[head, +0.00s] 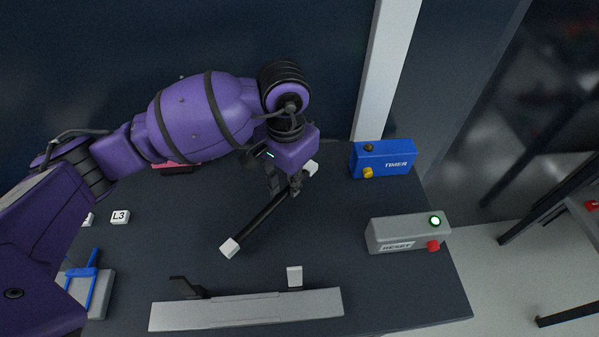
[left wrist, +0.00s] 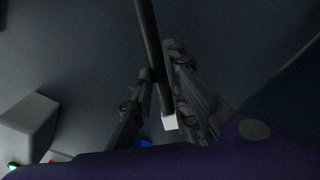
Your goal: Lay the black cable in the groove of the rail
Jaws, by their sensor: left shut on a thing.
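The black cable (head: 262,215) is a straight dark length with a white block at each end, lying diagonally in the head view. My left gripper (head: 294,188) is shut on the black cable near its upper right end. In the left wrist view the cable (left wrist: 150,45) runs between the fingers of my left gripper (left wrist: 160,92), with one white end just beyond them. The grey rail (head: 245,308) lies along the front of the table, apart from the cable. I cannot make out its groove clearly. My right gripper is not in view.
A blue timer box (head: 384,160) and a grey reset box (head: 405,233) stand at the right. A black bracket (head: 186,288) and a white block (head: 294,276) are at the rail's back edge. An L3 label block (head: 120,216) and a blue-handled item (head: 88,275) are at left.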

